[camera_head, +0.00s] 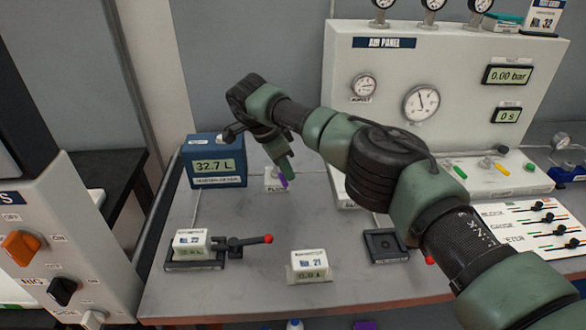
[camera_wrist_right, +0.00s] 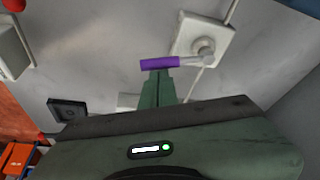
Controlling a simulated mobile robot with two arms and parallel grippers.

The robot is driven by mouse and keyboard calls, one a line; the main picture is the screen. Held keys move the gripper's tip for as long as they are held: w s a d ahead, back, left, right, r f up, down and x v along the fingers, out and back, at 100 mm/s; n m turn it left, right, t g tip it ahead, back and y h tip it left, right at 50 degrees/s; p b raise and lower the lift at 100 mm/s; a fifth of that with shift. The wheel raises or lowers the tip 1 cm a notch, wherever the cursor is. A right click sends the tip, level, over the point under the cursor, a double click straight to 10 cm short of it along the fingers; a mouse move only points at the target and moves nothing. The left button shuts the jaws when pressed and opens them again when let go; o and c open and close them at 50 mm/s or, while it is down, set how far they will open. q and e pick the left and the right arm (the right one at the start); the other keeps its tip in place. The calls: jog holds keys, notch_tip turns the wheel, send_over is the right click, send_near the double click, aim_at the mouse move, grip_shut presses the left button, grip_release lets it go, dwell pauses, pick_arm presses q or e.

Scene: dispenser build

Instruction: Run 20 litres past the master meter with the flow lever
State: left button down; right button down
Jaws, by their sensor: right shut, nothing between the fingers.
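The master meter (camera_head: 216,160) is a blue box at the back left of the table, and its display reads 32.7 L. The flow lever has a purple handle (camera_head: 284,182) on a small white block (camera_head: 272,185) labelled FLOW, right of the meter. My right gripper (camera_head: 289,168) is shut and empty, pointing down at the purple handle and partly covering the lever. In the right wrist view the purple handle (camera_wrist_right: 160,63) lies across just beyond the shut fingertips (camera_wrist_right: 157,76). I cannot tell whether they touch it. My left gripper is not in view.
The air panel (camera_head: 440,80) with gauges stands behind my right arm. A white unit in a black clamp with a red-tipped lever (camera_head: 267,239) is at the front left. Another white unit (camera_head: 309,265) and a black cradle (camera_head: 386,245) are nearby. An orange-knobbed panel (camera_head: 20,247) is at left.

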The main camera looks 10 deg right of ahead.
jog(key=shift+s+a, duration=0.1)
jog(key=shift+a, duration=0.65)
dwell(0.4)
